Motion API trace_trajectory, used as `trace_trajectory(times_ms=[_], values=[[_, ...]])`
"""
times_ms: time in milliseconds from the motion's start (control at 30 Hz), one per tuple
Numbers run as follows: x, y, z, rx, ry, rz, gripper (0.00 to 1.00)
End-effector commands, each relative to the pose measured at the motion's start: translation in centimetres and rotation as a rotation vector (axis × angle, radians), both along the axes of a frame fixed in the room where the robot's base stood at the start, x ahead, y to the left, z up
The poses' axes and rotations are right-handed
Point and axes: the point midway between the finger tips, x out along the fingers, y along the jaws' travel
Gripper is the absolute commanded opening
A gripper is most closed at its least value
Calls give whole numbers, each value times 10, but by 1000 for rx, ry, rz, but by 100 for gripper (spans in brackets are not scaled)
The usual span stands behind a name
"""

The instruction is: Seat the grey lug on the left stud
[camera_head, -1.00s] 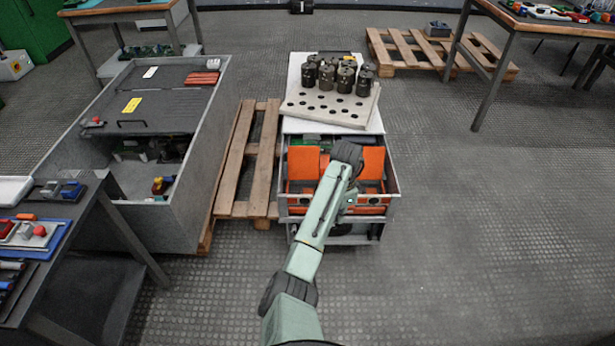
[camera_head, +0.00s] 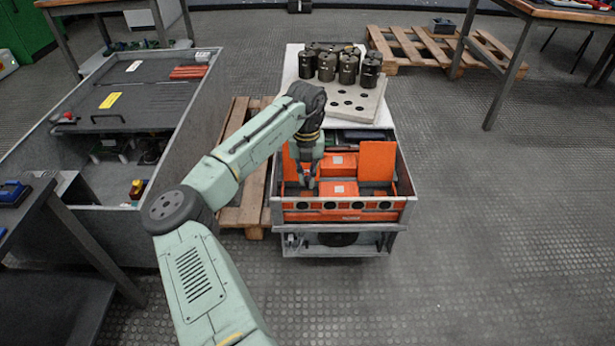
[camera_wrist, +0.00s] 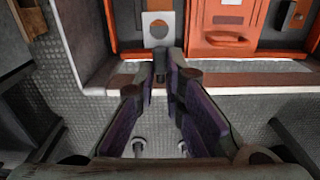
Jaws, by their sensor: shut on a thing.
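The grey lug (camera_wrist: 158,43) is a small light-grey plate with a round hole. In the wrist view it sticks out past the tips of my gripper (camera_wrist: 161,78), whose purple-padded fingers are shut on it. In the head view my gripper (camera_head: 308,183) points down over the left-middle of the open bay, among orange parts. The lug is too small to make out there. I cannot pick out the left stud in either view, and I cannot tell whether the lug touches anything.
The bay has a grey metal rim (camera_head: 408,185), orange upright panels (camera_head: 378,161) and an orange front strip (camera_head: 340,216) with dark round holes. Behind it, several black cylinders (camera_head: 348,68) stand on a perforated board (camera_head: 358,106). A grey cabinet (camera_head: 190,135) stands to the left.

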Motion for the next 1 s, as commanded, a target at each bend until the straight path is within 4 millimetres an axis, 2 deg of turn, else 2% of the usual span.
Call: trace_trajectory(times_ms=[1000], values=[[0,0,-101,0,0,5,0]])
